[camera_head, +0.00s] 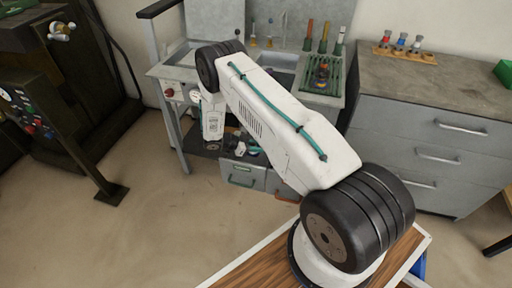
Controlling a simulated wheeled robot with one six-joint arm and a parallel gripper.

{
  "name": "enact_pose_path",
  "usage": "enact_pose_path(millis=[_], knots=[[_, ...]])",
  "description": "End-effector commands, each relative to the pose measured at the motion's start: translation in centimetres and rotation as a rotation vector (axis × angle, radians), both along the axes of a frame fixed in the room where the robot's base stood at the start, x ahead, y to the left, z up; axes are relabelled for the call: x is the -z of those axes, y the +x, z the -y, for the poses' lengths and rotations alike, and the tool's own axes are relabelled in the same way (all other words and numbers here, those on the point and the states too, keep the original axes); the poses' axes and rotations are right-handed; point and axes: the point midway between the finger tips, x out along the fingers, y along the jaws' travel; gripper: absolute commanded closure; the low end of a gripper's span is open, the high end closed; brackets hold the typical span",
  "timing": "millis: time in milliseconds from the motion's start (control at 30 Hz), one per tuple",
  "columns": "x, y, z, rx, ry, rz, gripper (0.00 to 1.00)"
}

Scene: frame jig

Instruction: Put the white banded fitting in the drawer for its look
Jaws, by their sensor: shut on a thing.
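My arm reaches over the sink bench, and its forearm hangs down in front of the bench's left part. My gripper (240,149) is small and dark at its lower end, low in front of the bench and just above the drawer fronts. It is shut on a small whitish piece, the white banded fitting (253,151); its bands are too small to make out. My arm partly hides the right one. I cannot read any labels.
The sink bench (175,70) carries bottles and a green rack (323,75). A grey drawer cabinet (430,130) stands at right with a wooden rack of small fittings (404,54) on top. A dark machine (50,100) stands at left. The floor at left is clear.

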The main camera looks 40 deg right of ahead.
Motion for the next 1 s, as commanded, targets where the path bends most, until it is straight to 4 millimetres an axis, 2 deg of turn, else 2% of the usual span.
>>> enact_pose_path(millis=[600,633,700,1000], knots=[[1.2,0.0,0.0,0.0,0.0,0.0,1.0],[1.2,0.0,0.0,0.0,0.0,0.0,0.69],[1.2,0.0,0.0,0.0,0.0,0.0,0.53],[1.0,0.0,0.0,0.0,0.0,0.0,0.53]])
